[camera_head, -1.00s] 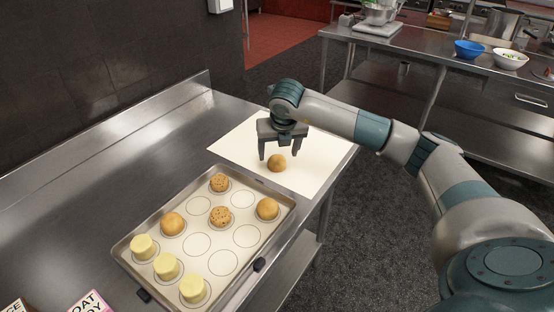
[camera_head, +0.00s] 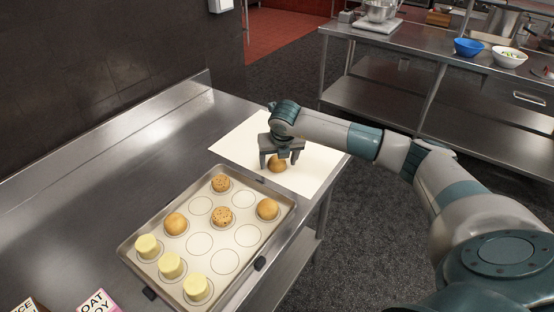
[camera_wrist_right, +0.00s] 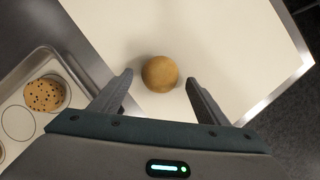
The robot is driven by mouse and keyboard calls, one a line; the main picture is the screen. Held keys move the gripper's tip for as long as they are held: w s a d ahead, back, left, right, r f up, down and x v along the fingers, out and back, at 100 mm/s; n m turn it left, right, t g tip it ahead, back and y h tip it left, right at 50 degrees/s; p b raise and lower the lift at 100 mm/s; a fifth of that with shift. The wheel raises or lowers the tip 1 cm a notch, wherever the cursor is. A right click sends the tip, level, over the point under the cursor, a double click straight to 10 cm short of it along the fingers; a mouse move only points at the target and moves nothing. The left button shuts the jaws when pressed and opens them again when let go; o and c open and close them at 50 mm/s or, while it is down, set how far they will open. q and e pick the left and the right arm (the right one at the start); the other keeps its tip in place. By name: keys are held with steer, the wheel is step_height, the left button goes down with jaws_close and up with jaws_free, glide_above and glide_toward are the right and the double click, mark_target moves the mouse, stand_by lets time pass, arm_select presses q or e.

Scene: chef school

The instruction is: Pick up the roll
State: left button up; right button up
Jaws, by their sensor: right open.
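A round golden-brown roll (camera_head: 277,164) sits on a white sheet (camera_head: 237,142) on the steel table. It also shows in the right wrist view (camera_wrist_right: 160,74), lying between and slightly beyond my right gripper's two fingertips. My right gripper (camera_head: 279,164) is open and points down over the roll, with one finger on each side of it. The fingers look apart from the roll in the right wrist view, and nothing is held. My left gripper does not show.
A baking tray (camera_head: 128,246) next to the white sheet holds brown rolls, speckled rolls and pale cylindrical pieces in printed circles, several of them empty. Small cartons (camera_head: 97,301) stand at the table's near edge. A far counter holds a blue bowl (camera_head: 468,48) and a white bowl (camera_head: 509,58).

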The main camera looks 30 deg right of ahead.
steer(key=shift+w+f, duration=0.2)
steer(key=shift+f, duration=0.2)
steer(key=c, duration=1.1)
steer(key=shift+c, duration=0.2)
steer(key=shift+r, duration=0.15)
